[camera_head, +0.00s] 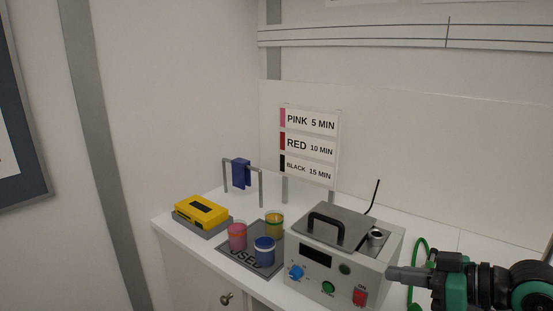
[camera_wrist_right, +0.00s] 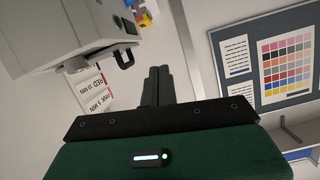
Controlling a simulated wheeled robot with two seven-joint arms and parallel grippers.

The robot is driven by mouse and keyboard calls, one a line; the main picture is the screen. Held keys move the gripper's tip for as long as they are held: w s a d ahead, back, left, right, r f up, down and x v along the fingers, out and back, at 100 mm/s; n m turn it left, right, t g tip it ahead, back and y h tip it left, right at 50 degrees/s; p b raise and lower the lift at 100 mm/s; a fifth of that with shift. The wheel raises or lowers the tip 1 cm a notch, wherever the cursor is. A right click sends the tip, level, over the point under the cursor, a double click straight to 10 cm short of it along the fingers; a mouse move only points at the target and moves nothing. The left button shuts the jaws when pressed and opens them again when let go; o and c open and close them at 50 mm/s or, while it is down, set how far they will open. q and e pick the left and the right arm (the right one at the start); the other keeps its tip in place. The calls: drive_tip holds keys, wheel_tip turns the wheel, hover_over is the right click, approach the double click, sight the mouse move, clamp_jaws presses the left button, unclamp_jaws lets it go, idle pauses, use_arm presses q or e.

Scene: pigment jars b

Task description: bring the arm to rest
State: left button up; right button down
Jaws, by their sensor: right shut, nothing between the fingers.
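My right gripper (camera_head: 398,274) comes in from the right edge in the head view, level with the right side of the grey machine (camera_head: 333,277). Its fingers are together and hold nothing. In the right wrist view the closed gripper fingers (camera_wrist_right: 157,87) point away from the camera, with wall and shelf beyond them. My left gripper is not in view.
On the white counter (camera_head: 178,233) stand a yellow box (camera_head: 201,208), a grey mat (camera_head: 232,258) with pink (camera_head: 237,238), yellow (camera_head: 274,227) and blue (camera_head: 264,253) jars, and a rack with a blue piece (camera_head: 241,174). A green cable (camera_head: 414,262) hangs near my right gripper.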

drive_tip(key=s+a+f+m+g+h, duration=0.1)
drive_tip(key=s+f+h, duration=0.25)
drive_tip(key=f, duration=0.75)
drive_tip(key=s+a+f+m+h, duration=0.15)
drive_tip(key=s+f, duration=0.25)
drive_tip(key=f, duration=0.7)
drive_tip(key=s+d+f+m+g+h, duration=0.35)
drive_tip(key=s+f+m+h, duration=0.2)
drive_tip(key=s+f, duration=0.85)
drive_tip(key=s+f+n+g, duration=0.1)
drive_tip(key=s+f+g, duration=0.15)
drive_tip(key=f, duration=2.85)
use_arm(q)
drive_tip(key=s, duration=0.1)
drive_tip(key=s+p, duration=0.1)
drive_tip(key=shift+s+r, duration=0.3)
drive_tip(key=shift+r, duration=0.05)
use_arm(e)
drive_tip(key=s+d+f+h, duration=0.1)
drive_tip(key=s+d+f, duration=0.2)
drive_tip(key=s+f, duration=1.3)
drive_tip(key=shift+s+f+n+g, duration=0.3)
drive_tip(key=shift+s, duration=0.95)
